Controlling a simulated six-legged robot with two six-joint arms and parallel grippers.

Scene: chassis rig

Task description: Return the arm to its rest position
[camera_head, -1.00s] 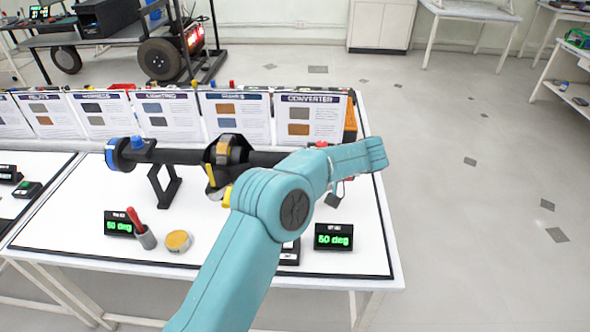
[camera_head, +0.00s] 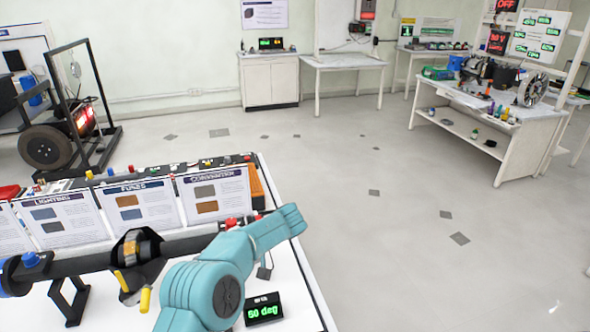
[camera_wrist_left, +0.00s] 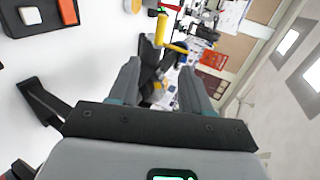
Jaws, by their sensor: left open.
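My teal left arm (camera_head: 228,290) rises from the bottom of the head view, bends over the white bench, and its upper link points to the right. My right gripper is in neither view.
Upright cards (camera_head: 213,193) line the bench's back. A "50 deg" display (camera_head: 263,310) stands right of my elbow. The floor (camera_head: 400,230) right of the bench is clear.

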